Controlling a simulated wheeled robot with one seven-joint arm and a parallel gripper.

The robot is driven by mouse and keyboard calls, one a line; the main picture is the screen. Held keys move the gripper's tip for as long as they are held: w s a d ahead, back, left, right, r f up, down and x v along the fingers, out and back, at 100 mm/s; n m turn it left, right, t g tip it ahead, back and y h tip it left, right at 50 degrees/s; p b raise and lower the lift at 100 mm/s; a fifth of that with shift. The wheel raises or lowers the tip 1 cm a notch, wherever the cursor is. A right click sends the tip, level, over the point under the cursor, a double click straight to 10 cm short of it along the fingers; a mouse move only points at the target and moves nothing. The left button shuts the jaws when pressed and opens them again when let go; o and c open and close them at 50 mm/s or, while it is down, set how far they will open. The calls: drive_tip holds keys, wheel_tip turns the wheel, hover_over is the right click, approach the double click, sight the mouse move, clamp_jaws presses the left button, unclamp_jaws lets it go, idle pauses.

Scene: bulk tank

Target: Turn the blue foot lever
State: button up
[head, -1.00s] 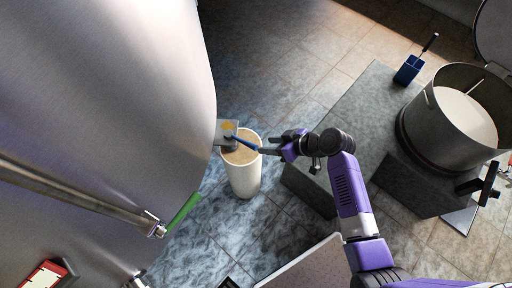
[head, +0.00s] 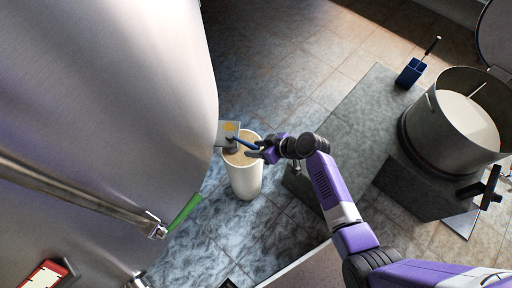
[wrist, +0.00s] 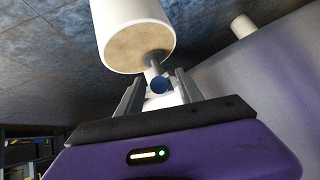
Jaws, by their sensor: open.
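My gripper (head: 256,149) is open at the lever's free end. In the wrist view the lever's round blue end (wrist: 159,85) shows end-on between the two spread fingers of my gripper (wrist: 158,88). I cannot tell whether either finger touches it. A grey shaft runs behind the blue end.
The white cylinder (head: 245,180) with a beige top stands under the lever, close to my gripper. The steel tank (head: 110,100) fills the left. A pot (head: 452,130) stands on the right.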

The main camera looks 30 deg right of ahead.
clamp_jaws()
idle(1.3)
